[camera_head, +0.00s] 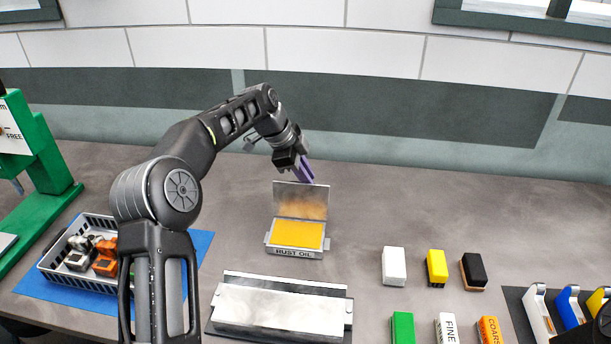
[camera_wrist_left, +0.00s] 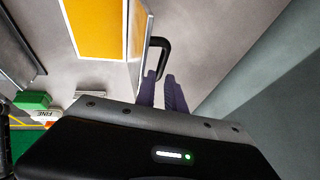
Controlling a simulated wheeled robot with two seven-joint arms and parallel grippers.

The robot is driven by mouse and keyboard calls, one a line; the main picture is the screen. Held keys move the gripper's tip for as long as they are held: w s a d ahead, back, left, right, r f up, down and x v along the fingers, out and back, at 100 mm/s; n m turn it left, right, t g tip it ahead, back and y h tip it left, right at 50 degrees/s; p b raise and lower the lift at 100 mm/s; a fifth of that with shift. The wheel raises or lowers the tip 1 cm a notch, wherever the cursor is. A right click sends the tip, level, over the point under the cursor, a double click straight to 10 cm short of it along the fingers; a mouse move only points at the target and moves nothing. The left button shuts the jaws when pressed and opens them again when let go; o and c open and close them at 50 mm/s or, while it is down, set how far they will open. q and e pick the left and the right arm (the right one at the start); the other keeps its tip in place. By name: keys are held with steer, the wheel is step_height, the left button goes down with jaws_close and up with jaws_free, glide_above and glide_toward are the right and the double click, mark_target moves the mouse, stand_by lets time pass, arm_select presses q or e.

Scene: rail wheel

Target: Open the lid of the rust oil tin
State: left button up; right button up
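The rust oil tin (camera_head: 296,236) stands on the table, its yellow-orange inside exposed. Its lid (camera_head: 300,201) stands raised, roughly upright, at the back edge of the tin. In the left wrist view the orange inside (camera_wrist_left: 95,25) shows at the top, with the lid edge-on and a black loop handle (camera_wrist_left: 163,46) on the lid's outer side. My left gripper (camera_head: 307,177) is just behind and above the lid. Its purple fingers (camera_wrist_left: 160,78) have a narrow gap with nothing held between them, close to the handle. Whether they touch it is unclear. My right gripper is not visible.
A metal-topped block (camera_head: 280,308) lies in front of the tin. A grey basket (camera_head: 75,273) of parts sits on a blue mat at left, beside a green machine (camera_head: 40,165). Several coloured blocks, including a white one (camera_head: 394,266), stand at right.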

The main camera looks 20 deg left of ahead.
arm_select(q)
steer(key=shift+s+d+f, duration=0.1)
steer(key=shift+s+f, duration=0.15)
steer(key=shift+f, duration=0.55)
steer(key=w+b+v, duration=0.1)
steer(key=b+v, duration=0.1)
steer(key=v, duration=0.7)
steer(key=shift+r, duration=0.25)
steer(key=shift+d, duration=0.1)
steer(key=shift+s, duration=0.1)
